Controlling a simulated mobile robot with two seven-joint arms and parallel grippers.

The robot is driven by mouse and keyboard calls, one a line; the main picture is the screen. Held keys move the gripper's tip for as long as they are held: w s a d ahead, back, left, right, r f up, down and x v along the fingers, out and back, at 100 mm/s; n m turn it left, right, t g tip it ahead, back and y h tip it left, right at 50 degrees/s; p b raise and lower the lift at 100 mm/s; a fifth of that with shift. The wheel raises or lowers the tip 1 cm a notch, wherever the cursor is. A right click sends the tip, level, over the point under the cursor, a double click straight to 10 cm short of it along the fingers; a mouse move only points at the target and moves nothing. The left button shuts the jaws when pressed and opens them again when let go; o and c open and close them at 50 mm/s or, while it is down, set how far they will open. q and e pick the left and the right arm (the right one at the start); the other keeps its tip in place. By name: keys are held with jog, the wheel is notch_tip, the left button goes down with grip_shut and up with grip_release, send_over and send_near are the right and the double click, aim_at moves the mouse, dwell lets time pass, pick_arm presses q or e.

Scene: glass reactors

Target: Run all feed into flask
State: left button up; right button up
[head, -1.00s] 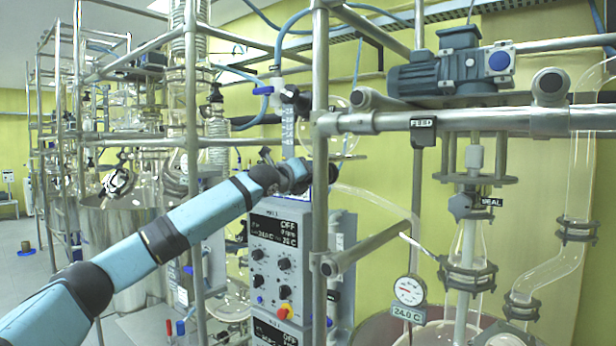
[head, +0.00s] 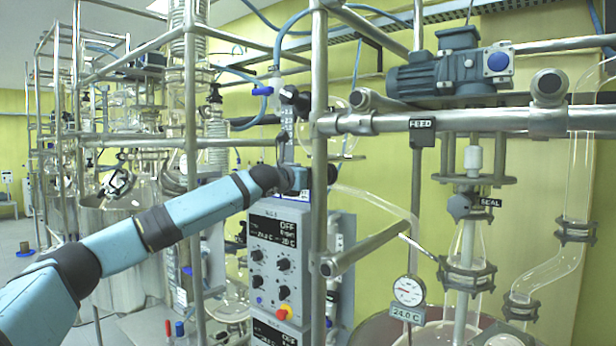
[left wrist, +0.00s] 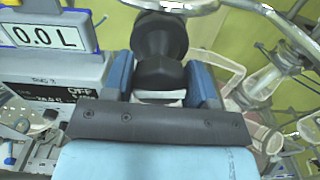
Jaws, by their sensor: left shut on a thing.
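My left gripper (head: 300,180) is at the column beside the steel post, just above the control box. In the left wrist view its two blue fingers (left wrist: 162,82) are shut on a black knob (left wrist: 160,75). The knob's far side and what it is mounted on are partly hidden. A graduated upright tube (head: 287,125) rises above the gripper, with a blue-handled valve (head: 263,91) at its top. A white display (left wrist: 48,32) by the gripper reads 0.0 L. A black FEED tag (head: 422,124) hangs from the rail. My right gripper is not in view.
The control box (head: 278,255) below the gripper shows OFF. A steel post (head: 320,120) stands close to its right. A motor (head: 450,72), glass pipework (head: 545,270) and a 24.0 C gauge (head: 408,291) are at the right. More glass reactors (head: 120,205) fill the left.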

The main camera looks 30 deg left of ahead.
pick_arm(q)
jog(key=shift+f+m, duration=0.15)
jog(key=shift+m, duration=0.15)
jog(key=o, duration=0.9)
jog(key=shift+s, duration=0.15)
jog(key=shift+s, duration=0.35)
jog(key=s+b, duration=0.1)
jog(key=s, duration=0.7)
jog(key=s+a+b, duration=0.1)
jog(key=s, duration=0.4)
jog(key=shift+b, duration=0.35)
